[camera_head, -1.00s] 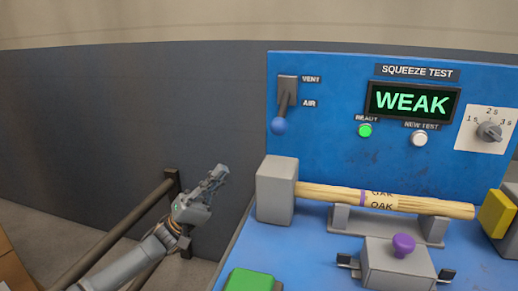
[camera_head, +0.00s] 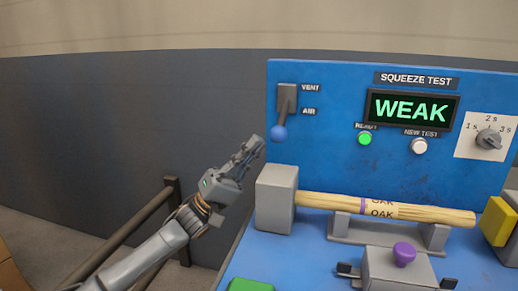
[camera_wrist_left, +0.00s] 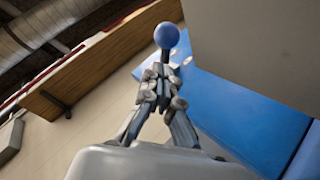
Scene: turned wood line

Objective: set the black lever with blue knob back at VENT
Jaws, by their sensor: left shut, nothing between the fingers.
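The black lever (camera_head: 283,117) with the blue knob (camera_head: 279,133) is on the upper left of the blue panel. It hangs down, its knob below the AIR label (camera_head: 309,111); the VENT label (camera_head: 311,88) is above. My left gripper (camera_head: 255,145) is shut and empty, just left of and slightly below the knob in the head view. In the left wrist view the blue knob (camera_wrist_left: 167,35) is beyond the closed fingertips (camera_wrist_left: 160,72), with a small gap showing. My right gripper is not in view.
A grey block (camera_head: 276,198) stands below the lever, against the end of a wooden rod (camera_head: 400,209) marked OAK. The display (camera_head: 411,109) reads WEAK, and the green READY light (camera_head: 365,139) is lit. A dark rail (camera_head: 140,225) runs behind my left arm.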

